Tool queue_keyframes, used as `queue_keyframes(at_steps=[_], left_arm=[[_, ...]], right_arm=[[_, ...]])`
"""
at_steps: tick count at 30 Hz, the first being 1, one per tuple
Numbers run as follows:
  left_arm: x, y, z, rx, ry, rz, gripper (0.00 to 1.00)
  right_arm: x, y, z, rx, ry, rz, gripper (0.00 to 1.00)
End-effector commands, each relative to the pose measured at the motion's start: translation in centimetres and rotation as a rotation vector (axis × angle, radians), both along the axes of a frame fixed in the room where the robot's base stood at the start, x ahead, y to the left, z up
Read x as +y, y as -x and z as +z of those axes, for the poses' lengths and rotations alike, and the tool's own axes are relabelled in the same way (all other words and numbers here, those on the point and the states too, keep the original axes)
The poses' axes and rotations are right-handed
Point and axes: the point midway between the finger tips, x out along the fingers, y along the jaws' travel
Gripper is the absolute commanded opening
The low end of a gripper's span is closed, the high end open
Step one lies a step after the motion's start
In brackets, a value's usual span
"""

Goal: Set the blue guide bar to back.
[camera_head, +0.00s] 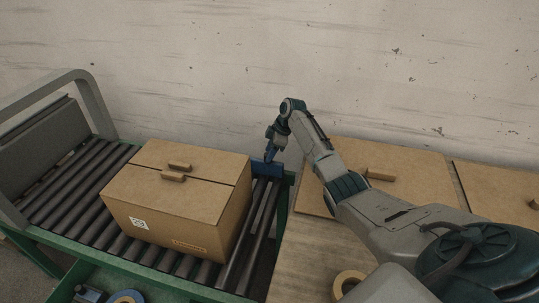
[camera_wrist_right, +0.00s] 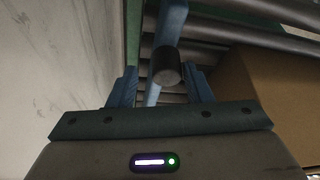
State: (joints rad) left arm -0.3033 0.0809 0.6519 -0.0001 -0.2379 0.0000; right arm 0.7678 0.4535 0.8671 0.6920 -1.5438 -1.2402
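The blue guide bar (camera_head: 264,169) shows at the back right end of the roller conveyor, partly hidden by the box and my gripper. In the right wrist view the blue bar (camera_wrist_right: 172,22) runs from the top, with a dark round knob (camera_wrist_right: 166,67) in front of it. My right gripper (camera_head: 270,156) is just above the bar in the head view. In the right wrist view its two fingers (camera_wrist_right: 162,86) stand apart on either side of the knob, with visible gaps. My left gripper is not in view.
A closed cardboard box (camera_head: 178,202) sits on the rollers left of the bar; its side (camera_wrist_right: 265,85) is near my right gripper. The wall (camera_head: 200,80) is close behind. More boxes (camera_head: 345,165) and a tape roll (camera_head: 348,281) are on the wooden table (camera_head: 312,262) at right.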

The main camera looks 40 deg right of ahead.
Motion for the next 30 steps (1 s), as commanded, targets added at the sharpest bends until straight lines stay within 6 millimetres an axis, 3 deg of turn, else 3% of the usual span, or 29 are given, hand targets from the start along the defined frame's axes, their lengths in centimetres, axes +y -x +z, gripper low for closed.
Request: queue_keyframes(at_steps=[11, 24, 30], left_arm=[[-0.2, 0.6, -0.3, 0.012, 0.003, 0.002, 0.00], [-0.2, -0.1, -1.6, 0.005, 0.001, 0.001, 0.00], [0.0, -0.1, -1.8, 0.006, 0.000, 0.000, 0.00]], right_arm=[[0.1, 0.3, 0.0, 0.006, -0.004, 0.002, 0.50], [-2.6, 1.9, 7.1, 0.004, -0.003, 0.001, 0.50], [-3.3, 2.4, 9.1, 0.007, -0.003, 0.001, 0.50]])
